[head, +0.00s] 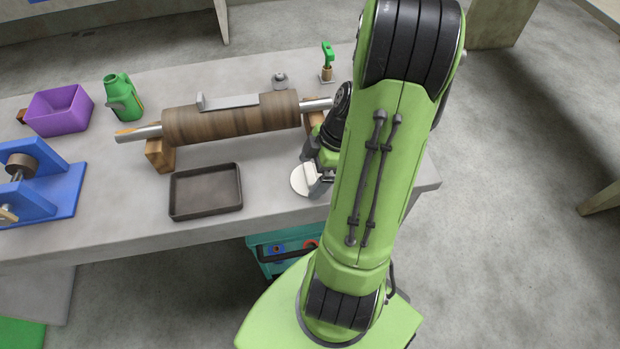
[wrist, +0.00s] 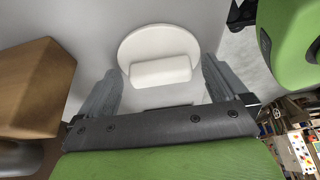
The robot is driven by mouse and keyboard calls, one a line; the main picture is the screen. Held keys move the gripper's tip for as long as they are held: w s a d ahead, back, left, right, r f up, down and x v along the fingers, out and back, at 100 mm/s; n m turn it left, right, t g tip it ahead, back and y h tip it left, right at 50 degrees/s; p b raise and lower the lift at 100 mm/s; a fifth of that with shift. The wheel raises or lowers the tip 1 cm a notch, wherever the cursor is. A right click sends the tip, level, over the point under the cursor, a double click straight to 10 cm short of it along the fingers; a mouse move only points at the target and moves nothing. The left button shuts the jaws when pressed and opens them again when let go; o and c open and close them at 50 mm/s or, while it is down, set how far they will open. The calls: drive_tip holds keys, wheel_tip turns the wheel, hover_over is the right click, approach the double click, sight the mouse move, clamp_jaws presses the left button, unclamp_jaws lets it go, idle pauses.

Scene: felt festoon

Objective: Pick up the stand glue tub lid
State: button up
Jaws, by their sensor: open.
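The glue tub lid is a white round disc with a raised block-shaped handle. In the wrist view the lid (wrist: 160,42) lies flat ahead of my gripper (wrist: 162,88), with its handle between the two grey fingers. In the head view the lid (head: 301,181) is at the table's front right, partly hidden by my gripper (head: 318,180) and arm. What lies under the lid is hidden.
A wooden roller (head: 230,121) rests on wooden blocks behind the lid; one block (wrist: 35,90) is close at left in the wrist view. A dark tray (head: 205,191) lies to the left. A green jug (head: 122,98) and purple bin (head: 60,110) stand farther left.

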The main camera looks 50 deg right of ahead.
drive_tip(key=shift+c, duration=0.5)
drive_tip(key=c, duration=1)
